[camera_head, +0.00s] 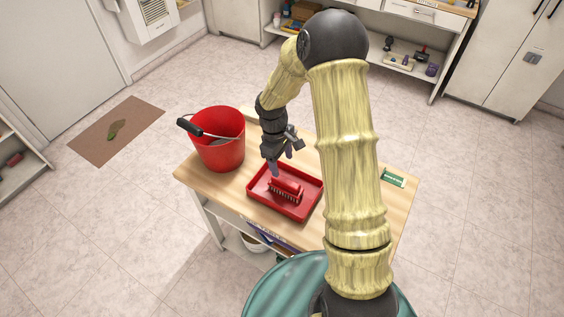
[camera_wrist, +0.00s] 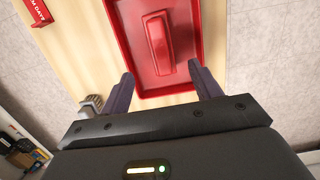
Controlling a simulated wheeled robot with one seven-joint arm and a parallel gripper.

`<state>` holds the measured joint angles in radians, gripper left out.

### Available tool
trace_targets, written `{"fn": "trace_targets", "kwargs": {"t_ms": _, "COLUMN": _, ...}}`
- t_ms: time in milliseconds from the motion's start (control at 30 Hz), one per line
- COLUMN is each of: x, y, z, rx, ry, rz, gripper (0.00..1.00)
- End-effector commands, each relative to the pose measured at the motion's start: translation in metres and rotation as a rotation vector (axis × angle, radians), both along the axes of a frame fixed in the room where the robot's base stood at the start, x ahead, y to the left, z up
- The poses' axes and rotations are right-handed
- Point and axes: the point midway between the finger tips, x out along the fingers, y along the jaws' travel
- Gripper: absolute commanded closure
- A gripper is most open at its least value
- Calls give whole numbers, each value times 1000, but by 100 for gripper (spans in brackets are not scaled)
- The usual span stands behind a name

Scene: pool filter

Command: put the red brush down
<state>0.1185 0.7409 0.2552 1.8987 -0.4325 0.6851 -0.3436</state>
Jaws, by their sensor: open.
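The red brush (camera_head: 286,189) lies in a red tray (camera_head: 262,205) on the wooden table, its bristles showing along its near side. In the wrist view the brush (camera_wrist: 158,42) shows from above, inside the tray (camera_wrist: 125,20), with bare tray floor around it. My gripper (camera_head: 274,172) is just above the back left part of the tray. In the wrist view my gripper (camera_wrist: 166,88) is open, with its two fingers apart and nothing between them. The brush lies ahead of the fingertips. I cannot tell whether a finger touches it.
A red bucket (camera_head: 218,150) with a black-gripped handle stands left of the tray on the table (camera_head: 232,200). A small green and white item (camera_head: 393,177) lies at the table's right. A brown mat (camera_head: 100,135) lies on the floor at left. Bare tabletop surrounds the tray.

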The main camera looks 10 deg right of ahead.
Motion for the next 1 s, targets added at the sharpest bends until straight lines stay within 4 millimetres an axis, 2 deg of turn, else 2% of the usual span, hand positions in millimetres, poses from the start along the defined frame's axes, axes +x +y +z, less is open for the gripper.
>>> {"fn": "trace_targets", "kwargs": {"t_ms": 333, "x": -1, "y": -1, "z": 1, "rx": 0, "ry": -1, "rz": -5, "gripper": 37}}
{"fn": "trace_targets", "kwargs": {"t_ms": 467, "x": -7, "y": -1, "z": 11, "rx": -1, "ry": -18, "rz": -32, "gripper": 37}}
{"fn": "trace_targets", "kwargs": {"t_ms": 667, "x": -33, "y": -3, "z": 48, "rx": 7, "ry": -85, "rz": -163, "gripper": 37}}
{"fn": "trace_targets", "kwargs": {"t_ms": 1000, "x": -97, "y": -6, "z": 106, "rx": 56, "ry": -231, "rz": -465, "gripper": 37}}
